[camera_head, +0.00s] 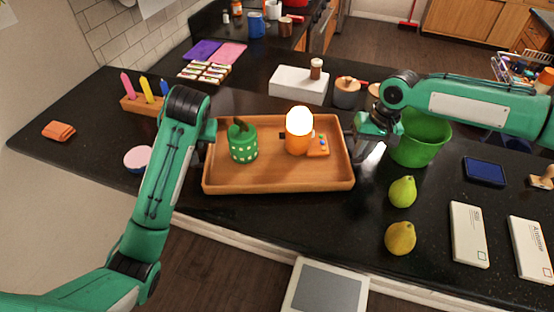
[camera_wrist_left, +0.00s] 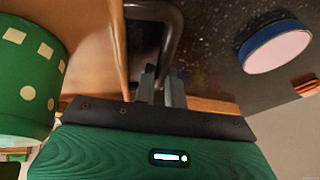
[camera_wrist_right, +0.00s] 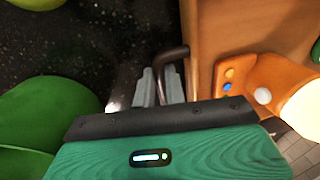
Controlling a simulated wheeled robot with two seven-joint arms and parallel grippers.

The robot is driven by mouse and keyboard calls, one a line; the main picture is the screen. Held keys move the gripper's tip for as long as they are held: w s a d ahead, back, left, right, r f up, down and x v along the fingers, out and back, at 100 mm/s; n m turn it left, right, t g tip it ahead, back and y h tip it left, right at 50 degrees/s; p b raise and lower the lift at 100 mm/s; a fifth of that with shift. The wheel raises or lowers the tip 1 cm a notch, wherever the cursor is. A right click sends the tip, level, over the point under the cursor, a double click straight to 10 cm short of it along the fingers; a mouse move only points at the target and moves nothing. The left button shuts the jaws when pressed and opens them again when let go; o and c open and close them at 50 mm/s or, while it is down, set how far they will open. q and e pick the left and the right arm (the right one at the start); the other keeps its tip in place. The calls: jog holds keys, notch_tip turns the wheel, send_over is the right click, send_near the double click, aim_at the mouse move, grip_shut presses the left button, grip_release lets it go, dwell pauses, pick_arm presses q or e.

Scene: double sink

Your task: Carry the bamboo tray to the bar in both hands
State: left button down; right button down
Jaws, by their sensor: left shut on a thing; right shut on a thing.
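The bamboo tray (camera_head: 275,180) is in the middle of the head view, level, at the dark counter's front part; I cannot tell whether it touches the counter. It carries a green holder with pale spots (camera_head: 243,144) and an orange lamp (camera_head: 298,140) with a glowing white top and coloured buttons. My left gripper (camera_head: 209,137) is shut on the tray's dark left handle, seen in the left wrist view (camera_wrist_left: 172,25). My right gripper (camera_head: 357,138) is shut on the right handle, seen in the right wrist view (camera_wrist_right: 172,55).
A green bucket (camera_head: 420,138) and two pear-like fruits (camera_head: 402,191) stand right of the tray. A pink-topped round tub (camera_head: 138,158) and a block with coloured candles (camera_head: 145,103) are left. A white box (camera_head: 299,86) stands behind.

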pick_arm(q)
jog(key=shift+a+f+b, duration=0.1)
jog(key=shift+f+b, duration=0.25)
jog(key=shift+f, duration=0.2)
pick_arm(e)
jog(key=shift+w+d+f, duration=0.1)
jog(key=shift+d+f, duration=0.05)
jog(key=shift+f, duration=0.4)
pick_arm(q)
jog(key=c, duration=1.5)
grip_release()
jog(key=shift+r, duration=0.1)
pick_arm(e)
jog(key=c, duration=1.5)
grip_release()
pick_arm(q)
jog(key=shift+o, duration=0.2)
pick_arm(e)
jog(key=shift+o, duration=0.2)
jog(key=shift+r, duration=0.15)
